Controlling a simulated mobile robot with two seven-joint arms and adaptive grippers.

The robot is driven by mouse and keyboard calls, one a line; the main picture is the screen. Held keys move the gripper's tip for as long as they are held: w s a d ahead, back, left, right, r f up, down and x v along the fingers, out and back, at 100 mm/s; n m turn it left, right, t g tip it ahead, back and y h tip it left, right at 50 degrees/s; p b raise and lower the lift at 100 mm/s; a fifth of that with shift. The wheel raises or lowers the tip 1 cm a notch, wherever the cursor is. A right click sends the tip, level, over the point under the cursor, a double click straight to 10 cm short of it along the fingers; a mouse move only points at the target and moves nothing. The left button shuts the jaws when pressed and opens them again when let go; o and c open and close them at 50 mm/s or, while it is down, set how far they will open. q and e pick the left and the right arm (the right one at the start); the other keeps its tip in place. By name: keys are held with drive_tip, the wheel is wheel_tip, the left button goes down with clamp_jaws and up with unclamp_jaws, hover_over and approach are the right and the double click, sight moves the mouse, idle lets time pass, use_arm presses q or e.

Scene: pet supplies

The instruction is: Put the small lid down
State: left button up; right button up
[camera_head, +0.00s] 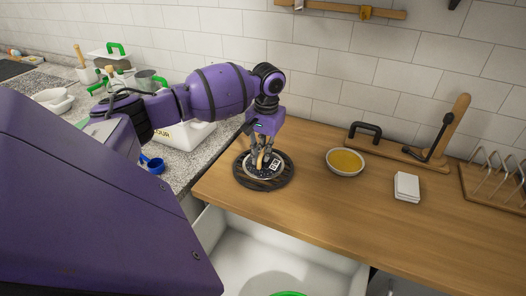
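My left gripper (262,158) reaches down from above, at the end of the purple arm that comes in from the left. Its fingers are closed around the tan knob of the small lid (265,171), a round piece with a dark patterned top and a pale label. The lid is over a dark round mat (285,176) on the wooden counter. I cannot tell whether the lid touches the mat or is slightly above it. The fingers hide part of the lid. My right gripper is not in view.
A bowl of yellow-orange contents (345,161) stands to the right, with a stack of white squares (406,187) further right. A wire rack (497,178) is at the right edge. Wooden counter between these is clear.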

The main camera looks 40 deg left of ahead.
use_arm(q)
drive_tip(key=o, duration=0.4)
drive_tip(key=r, duration=1.2)
drive_tip(key=shift+w+d+r, duration=0.1)
drive_tip(key=shift+d+r, duration=0.1)
drive_tip(key=shift+d, duration=0.1)
drive_tip(key=shift+f, duration=0.1)
